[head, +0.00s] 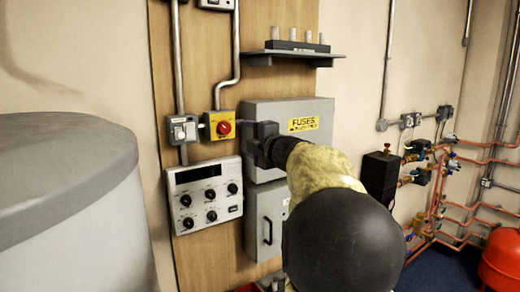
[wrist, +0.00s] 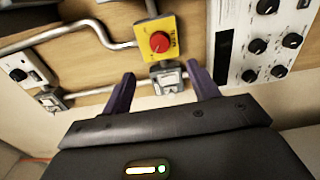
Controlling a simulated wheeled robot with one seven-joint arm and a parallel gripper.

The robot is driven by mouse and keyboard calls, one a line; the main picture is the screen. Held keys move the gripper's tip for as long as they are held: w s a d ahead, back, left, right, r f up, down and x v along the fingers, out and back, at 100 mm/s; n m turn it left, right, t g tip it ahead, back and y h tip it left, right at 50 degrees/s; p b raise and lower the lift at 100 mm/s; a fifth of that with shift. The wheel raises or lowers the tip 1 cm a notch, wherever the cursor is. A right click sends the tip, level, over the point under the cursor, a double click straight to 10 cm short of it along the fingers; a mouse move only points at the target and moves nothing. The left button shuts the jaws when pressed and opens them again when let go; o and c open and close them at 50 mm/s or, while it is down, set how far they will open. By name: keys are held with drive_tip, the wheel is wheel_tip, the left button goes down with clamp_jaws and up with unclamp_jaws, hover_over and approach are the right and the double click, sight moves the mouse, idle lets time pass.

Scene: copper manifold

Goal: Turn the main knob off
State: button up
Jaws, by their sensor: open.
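The main knob (head: 224,128) is a red rotary knob on a yellow plate (head: 213,118), mounted on the wooden board. In the wrist view the red knob (wrist: 160,42) sits on its yellow plate (wrist: 150,27), beyond and roughly between my fingertips. My gripper (wrist: 160,85) is open, with its two purple fingers apart and nothing between them. In the head view my gripper (head: 243,135) is just right of the knob, in front of the fuse box. A gap seems to remain between the fingers and the knob. The fingertips are partly hard to make out there.
A grey fuse box (head: 290,110) with a "FUSES" label is behind my arm. A control panel (head: 197,176) with several black knobs is below the red knob. A socket (head: 183,129) and conduits are at its left. A shelf (head: 295,55) juts out above. A large grey tank (head: 70,200) stands left.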

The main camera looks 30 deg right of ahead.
drive_tip(key=s, duration=0.5)
drive_tip(key=shift+s+d+b, duration=0.1)
drive_tip(key=shift+b, duration=0.3)
drive_tip(key=a+f+m+g+h, duration=0.2)
drive_tip(key=a+f+m+g, duration=0.3)
drive_tip(key=f, duration=0.6)
drive_tip(key=a+f+m+g+h, duration=0.1)
drive_tip(key=a+f+m, duration=0.3)
drive_tip(key=f+m, duration=0.55)
drive_tip(key=s+a+f+m+g+y, duration=0.1)
drive_tip(key=s+a+f+g, duration=0.3)
drive_tip(key=s+f, duration=0.6)
drive_tip(key=s+a+f+m+g+y, duration=0.1)
drive_tip(key=s+a+f+m+g, duration=0.2)
drive_tip(key=s+a+f+g, duration=0.2)
drive_tip(key=s+a+f, duration=0.3)
drive_tip(key=s+f, duration=0.2)
drive_tip(key=shift+a+f, duration=0.3)
drive_tip(key=shift+f, duration=0.1)
